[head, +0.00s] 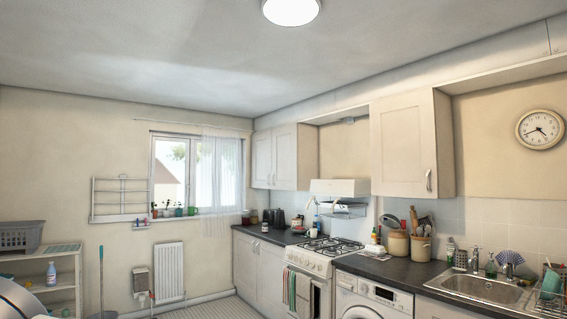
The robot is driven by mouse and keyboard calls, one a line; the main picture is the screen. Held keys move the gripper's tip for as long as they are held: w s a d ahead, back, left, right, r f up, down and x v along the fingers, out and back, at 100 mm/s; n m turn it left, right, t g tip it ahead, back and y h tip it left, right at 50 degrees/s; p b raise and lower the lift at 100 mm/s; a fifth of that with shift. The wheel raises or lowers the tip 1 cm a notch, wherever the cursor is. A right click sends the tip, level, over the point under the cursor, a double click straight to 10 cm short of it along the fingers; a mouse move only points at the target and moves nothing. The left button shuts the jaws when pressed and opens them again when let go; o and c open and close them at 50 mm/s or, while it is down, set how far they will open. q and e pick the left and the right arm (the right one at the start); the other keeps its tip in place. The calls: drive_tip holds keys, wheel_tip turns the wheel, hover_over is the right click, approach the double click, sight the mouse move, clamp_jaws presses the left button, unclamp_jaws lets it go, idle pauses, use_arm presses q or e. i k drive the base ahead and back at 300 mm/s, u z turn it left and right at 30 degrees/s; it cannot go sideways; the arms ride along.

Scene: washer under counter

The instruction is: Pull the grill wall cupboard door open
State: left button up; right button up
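A wall cupboard (404,147) with a single cream door hangs right of the cooker's raised grill (340,187). Its door is shut, and a vertical metal handle (428,181) sits near the door's lower right edge. A second wall cupboard (284,157) with two shut doors hangs left of the grill. No label shows which one is the grill cupboard. Neither of my grippers is in view.
Below is a dark worktop (375,267) with a gas hob (327,246), crocks of utensils (421,247) and a sink (484,287). A washing machine (372,302) stands under the counter. The space in front of the wall cupboards looks clear.

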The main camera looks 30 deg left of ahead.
sight(285, 139)
drive_tip(key=u, duration=0.2)
drive_tip(key=i, duration=0.6)
drive_tip(key=u, duration=1)
drive_tip(key=i, duration=1.85)
drive_tip(key=u, duration=0.85)
drive_tip(key=i, duration=3.9)
drive_tip(key=z, duration=0.45)
drive_tip(key=i, duration=1.8)
drive_tip(key=z, duration=1.5)
drive_tip(key=i, duration=1.55)
drive_tip(key=z, duration=0.8)
